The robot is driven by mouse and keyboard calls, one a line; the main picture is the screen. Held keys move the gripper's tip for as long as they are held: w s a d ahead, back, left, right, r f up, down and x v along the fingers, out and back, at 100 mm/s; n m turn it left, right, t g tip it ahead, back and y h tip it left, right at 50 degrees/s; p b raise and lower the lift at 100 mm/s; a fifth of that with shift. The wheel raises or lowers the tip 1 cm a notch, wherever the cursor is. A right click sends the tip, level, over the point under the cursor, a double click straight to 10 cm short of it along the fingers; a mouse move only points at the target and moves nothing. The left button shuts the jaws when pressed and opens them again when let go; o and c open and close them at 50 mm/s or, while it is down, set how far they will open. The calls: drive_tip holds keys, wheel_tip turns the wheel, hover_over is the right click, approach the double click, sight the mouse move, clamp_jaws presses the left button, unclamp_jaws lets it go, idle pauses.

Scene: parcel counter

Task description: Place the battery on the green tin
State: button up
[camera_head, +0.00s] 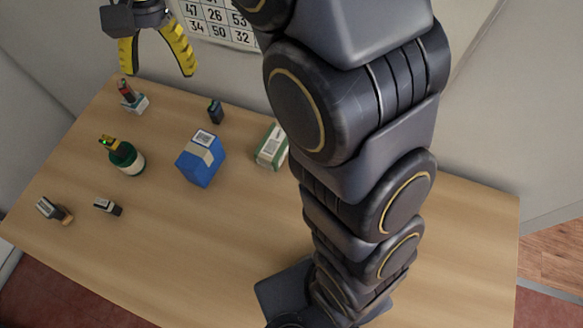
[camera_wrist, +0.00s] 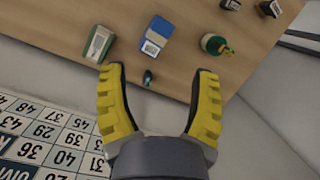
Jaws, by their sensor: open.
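The green tin (camera_head: 133,163) stands on the left part of the table, with a pale band around its side; it also shows in the wrist view (camera_wrist: 207,41). A small dark and yellow object with a green spot (camera_head: 108,142) rests on top of it. A small upright dark object with a bluish-green part (camera_head: 215,112) stands near the back edge; it also shows in the wrist view (camera_wrist: 148,77). I cannot tell which of these is the battery. My gripper (camera_head: 159,73) is open and empty, high above the table's back edge, apart from everything.
A blue box (camera_head: 197,164) stands mid-table, with a green and white box (camera_head: 271,148) beside my arm. A white block with a dark, red-marked item (camera_head: 133,102) stands back left. Two dark labelled items (camera_head: 107,206) (camera_head: 48,208) are at front left. Bare table lies between them.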

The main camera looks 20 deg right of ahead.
drive_tip(key=s+d+f+n+h, duration=0.1)
drive_tip(key=s+d, duration=0.5)
drive_tip(key=s, duration=0.6)
drive_tip(key=s+d+f+n+h, duration=0.1)
drive_tip(key=s+d+n, duration=0.2)
drive_tip(key=s+d, duration=0.3)
drive_tip(key=s, duration=0.5)
drive_tip(key=shift+s+f, duration=0.4)
